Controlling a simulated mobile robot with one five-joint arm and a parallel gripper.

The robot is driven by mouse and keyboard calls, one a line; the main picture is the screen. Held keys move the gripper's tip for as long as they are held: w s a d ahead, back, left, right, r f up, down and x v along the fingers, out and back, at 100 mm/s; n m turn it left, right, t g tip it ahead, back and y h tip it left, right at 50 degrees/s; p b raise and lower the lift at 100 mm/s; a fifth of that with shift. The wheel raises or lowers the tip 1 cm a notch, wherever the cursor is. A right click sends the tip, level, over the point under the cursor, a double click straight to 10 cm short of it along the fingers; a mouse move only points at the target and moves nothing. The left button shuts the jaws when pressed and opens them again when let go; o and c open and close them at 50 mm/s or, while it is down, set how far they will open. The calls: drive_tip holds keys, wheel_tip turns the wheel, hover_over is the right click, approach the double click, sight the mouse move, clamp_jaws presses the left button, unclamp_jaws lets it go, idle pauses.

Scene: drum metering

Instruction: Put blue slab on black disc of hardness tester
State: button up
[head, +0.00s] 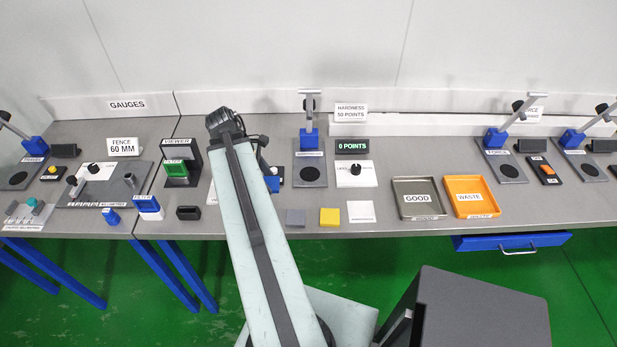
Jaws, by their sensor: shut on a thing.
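The hardness tester (309,153) stands on the bench right of my arm. Its black disc (310,174) is on the grey base plate, bare and unobstructed. A blue piece, which looks like the blue slab (272,184), shows just right of my upper arm and left of the tester. My gripper (273,175) is there too, mostly hidden behind my arm, shut on the slab. The slab's left part is hidden, and its exact height above the bench cannot be told.
A grey slab (296,217), a yellow slab (330,217) and a white card (360,211) lie in front of the tester. A points display (352,146) and a knob panel (356,174) stand right of it. Further right are a grey tray (419,215) and an orange tray (472,214).

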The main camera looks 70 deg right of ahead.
drive_tip(key=b, duration=0.1)
hover_over(312, 174)
drive_tip(key=w+a, duration=0.1)
drive_tip(key=w, duration=0.1)
drive_tip(key=shift+s+f, duration=0.1)
drive_tip(key=shift+f, duration=0.6)
drive_tip(key=f+b, duration=0.4)
drive_tip(key=shift+s+d, duration=0.2)
drive_tip(key=shift+r, duration=0.25)
drive_tip(key=shift+f, duration=0.15)
drive_tip(key=o, duration=1.5)
